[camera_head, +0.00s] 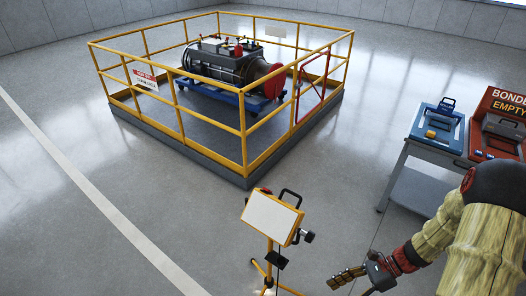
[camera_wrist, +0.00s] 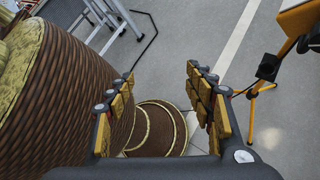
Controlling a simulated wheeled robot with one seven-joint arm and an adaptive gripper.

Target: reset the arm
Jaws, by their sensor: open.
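My arm comes in from the lower right of the head view, in a pale yellow sleeve with a dark shoulder. My gripper (camera_head: 347,277) hangs out over the floor, right of the yellow stand. In the wrist view my gripper (camera_wrist: 161,78) has its two yellow-padded fingers spread wide apart. Nothing is between the fingers but a view of the floor and brown round shapes lower down.
A yellow tripod stand with a white panel (camera_head: 270,217) is close left of my gripper; its leg (camera_wrist: 251,120) shows in the wrist view. A table (camera_head: 434,155) with blue and red trays stands right. A yellow railing (camera_head: 243,125) encloses an engine behind. Floor left is clear.

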